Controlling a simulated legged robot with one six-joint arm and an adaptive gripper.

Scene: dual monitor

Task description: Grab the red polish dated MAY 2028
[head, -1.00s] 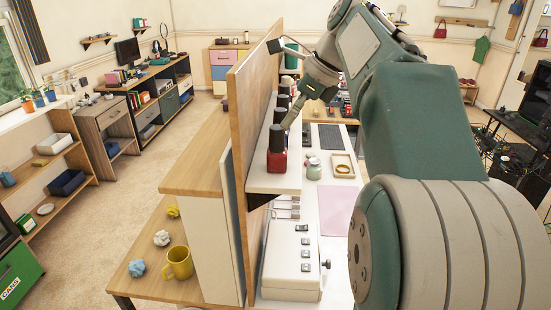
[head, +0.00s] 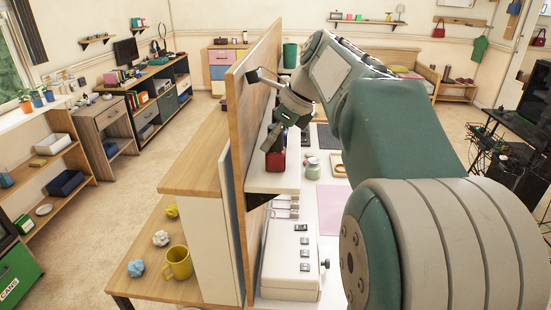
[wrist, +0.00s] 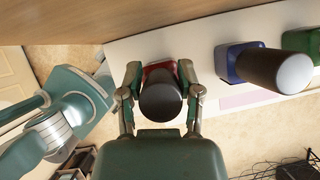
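The red polish (head: 276,161) stands upright at the near end of the white shelf. My gripper (head: 274,137) is above it and reaches down around its dark cap. In the wrist view the red polish (wrist: 160,70) sits between the two fingers of my gripper (wrist: 160,76), its black cap pointing at the camera. The fingers are spread, one on each side of the bottle, with what looks like a narrow gap at each side. A blue polish (wrist: 233,60) and a green polish (wrist: 302,42) stand further right on the shelf. No date label is readable.
The white shelf (head: 270,182) is fixed to a wooden panel (head: 236,150), close beside my gripper. Below are a white box (head: 290,268) and a pink sheet (head: 327,222). A small jar (head: 313,168) stands on the desk to the right.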

